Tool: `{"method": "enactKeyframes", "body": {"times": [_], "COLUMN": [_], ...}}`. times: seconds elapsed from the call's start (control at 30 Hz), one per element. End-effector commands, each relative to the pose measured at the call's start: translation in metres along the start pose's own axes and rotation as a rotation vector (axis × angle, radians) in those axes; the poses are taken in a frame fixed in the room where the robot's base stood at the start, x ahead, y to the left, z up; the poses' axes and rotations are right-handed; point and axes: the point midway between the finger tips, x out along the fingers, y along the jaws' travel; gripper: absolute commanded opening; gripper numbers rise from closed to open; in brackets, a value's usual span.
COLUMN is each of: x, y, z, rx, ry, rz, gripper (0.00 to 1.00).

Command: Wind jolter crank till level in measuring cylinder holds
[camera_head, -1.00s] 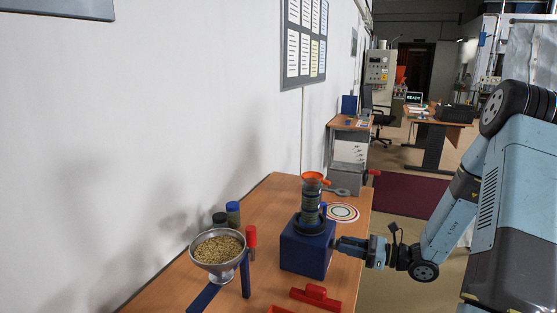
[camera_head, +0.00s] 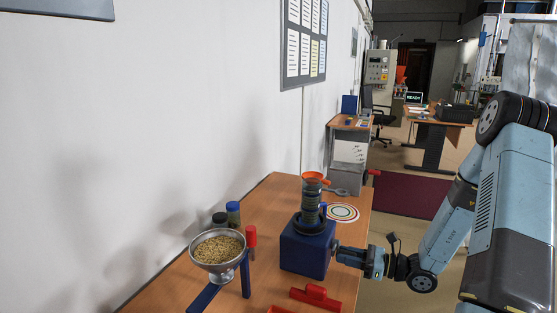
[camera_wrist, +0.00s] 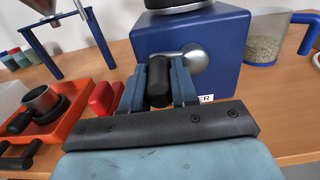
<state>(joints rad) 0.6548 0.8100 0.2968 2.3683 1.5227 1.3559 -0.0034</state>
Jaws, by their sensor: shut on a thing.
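The jolter is a blue box (camera_head: 306,250) on the wooden bench, with a dark round platform on top. The measuring cylinder (camera_head: 311,205) stands upright on it, with an orange funnel-like top; the level inside is too small to read. In the wrist view the jolter's blue face (camera_wrist: 225,45) fills the upper middle. A silver crank hub (camera_wrist: 190,60) carries a black crank handle (camera_wrist: 158,80). My gripper (camera_wrist: 158,95) is shut on the black handle, one finger on each side. In the head view my gripper (camera_head: 345,253) meets the jolter's right side.
A metal funnel of grains (camera_head: 218,250) sits on a blue stand at left. A red tool (camera_head: 316,296) lies in front of the jolter. An orange tray (camera_wrist: 70,110) with a metal cup is left of my gripper. A jug of grains (camera_wrist: 265,42) stands at right.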

Motion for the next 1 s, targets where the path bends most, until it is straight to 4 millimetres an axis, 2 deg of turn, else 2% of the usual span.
{"method": "enactKeyframes", "body": {"times": [0.17,0.47,0.8,1.0], "x": [-0.001,-0.001,-0.001,0.000], "y": [-0.003,-0.008,-0.009,-0.018], "z": [-0.003,-0.022,-0.023,-0.031], "rx": [-0.001,-0.002,-0.004,-0.004], "ry": [0.000,0.000,-0.002,-0.003], "rz": [-0.004,-0.005,-0.005,-0.005], "gripper": [0.00,0.00,0.00,0.00]}}
